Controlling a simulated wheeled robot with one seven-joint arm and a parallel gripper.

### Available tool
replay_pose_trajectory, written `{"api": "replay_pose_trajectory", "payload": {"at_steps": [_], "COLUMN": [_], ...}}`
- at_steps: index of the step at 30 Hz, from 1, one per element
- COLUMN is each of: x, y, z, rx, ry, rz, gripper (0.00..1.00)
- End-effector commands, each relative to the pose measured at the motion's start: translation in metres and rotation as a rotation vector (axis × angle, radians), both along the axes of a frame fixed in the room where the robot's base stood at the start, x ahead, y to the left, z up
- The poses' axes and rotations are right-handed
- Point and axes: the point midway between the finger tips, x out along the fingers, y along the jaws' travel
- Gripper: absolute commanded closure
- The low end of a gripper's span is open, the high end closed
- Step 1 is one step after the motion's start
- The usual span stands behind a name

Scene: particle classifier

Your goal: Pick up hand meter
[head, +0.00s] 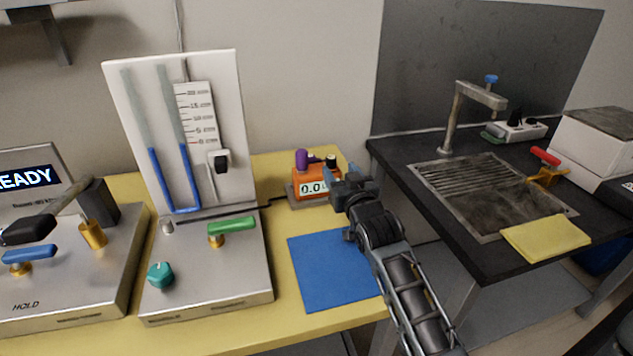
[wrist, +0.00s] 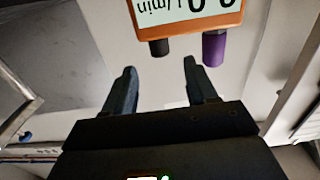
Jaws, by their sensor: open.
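The hand meter (head: 313,184) is a small orange box with a pale number display, a purple knob and a dark knob on top. In the head view it stands on a small grey base at the back of the yellow bench. In the wrist view the hand meter (wrist: 188,14) appears upside down at the top edge, partly cut off. My gripper (wrist: 160,78) is open, with its two dark fingers apart and nothing between them. In the head view my gripper (head: 345,178) is just right of the meter and partly overlaps its right side.
A blue mat (head: 330,272) lies on the yellow bench. A white manometer panel (head: 215,75) with blue tubes and a steel base (head: 205,285) with a green lever stand left. A dark sink counter (head: 455,240) with a tap and a yellow cloth (head: 545,238) is right.

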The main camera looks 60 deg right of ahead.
Motion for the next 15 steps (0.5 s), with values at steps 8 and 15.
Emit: {"api": "replay_pose_trajectory", "payload": {"at_steps": [8, 15], "x": [0.014, 0.036], "y": [-0.016, -0.042], "z": [0.0, 0.002], "rx": [0.0, -0.001], "ry": [-0.001, -0.002], "rz": [0.0, 0.0], "gripper": [0.43, 0.43]}}
